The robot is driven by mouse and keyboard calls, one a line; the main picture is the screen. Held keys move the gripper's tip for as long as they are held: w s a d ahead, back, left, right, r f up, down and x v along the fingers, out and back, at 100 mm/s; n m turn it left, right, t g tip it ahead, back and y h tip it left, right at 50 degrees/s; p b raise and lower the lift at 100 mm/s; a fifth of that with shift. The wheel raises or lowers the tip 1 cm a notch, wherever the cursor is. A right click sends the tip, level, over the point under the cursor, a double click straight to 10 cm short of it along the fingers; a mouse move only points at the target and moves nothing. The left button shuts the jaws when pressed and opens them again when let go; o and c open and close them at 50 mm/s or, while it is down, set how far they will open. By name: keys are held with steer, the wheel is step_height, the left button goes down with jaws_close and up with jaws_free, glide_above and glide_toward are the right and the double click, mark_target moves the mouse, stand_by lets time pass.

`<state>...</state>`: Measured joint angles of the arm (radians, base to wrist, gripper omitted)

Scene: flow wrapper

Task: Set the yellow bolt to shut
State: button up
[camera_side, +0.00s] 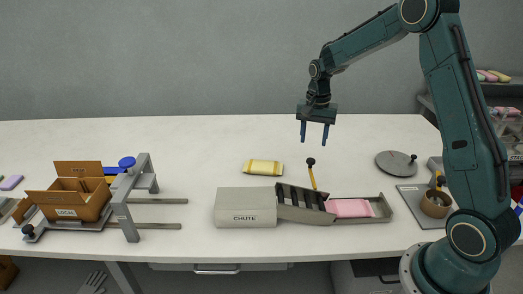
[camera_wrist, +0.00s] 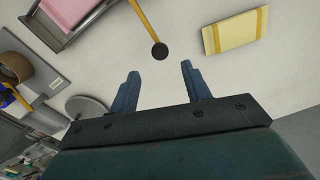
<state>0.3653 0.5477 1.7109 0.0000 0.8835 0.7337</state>
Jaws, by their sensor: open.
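A yellow rod with a black knob (camera_side: 313,178) stands up, slightly tilted, behind the dark slatted part of the chute unit. In the wrist view the yellow rod (camera_wrist: 144,18) enters from the top edge, and its black knob lies just beyond my fingertips. I cannot tell whether this rod is the bolt or how it is set. My gripper (camera_side: 313,140) is open and empty, fingers pointing down, above the knob and apart from it. It also shows in the wrist view (camera_wrist: 160,72). Another yellow part with a dark knob (camera_side: 440,182) is at the brown pot on the right.
The grey chute box (camera_side: 245,207) and a tray with a pink pack (camera_side: 350,208) stand at the front. A yellow-banded pack (camera_side: 263,167) lies behind the box. A round grey lid (camera_side: 394,163) is at right, an open carton (camera_side: 70,198) at left. The back table is clear.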

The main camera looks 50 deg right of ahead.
mark_target(311, 160)
steer(key=shift+f, duration=3.5)
jaws_close()
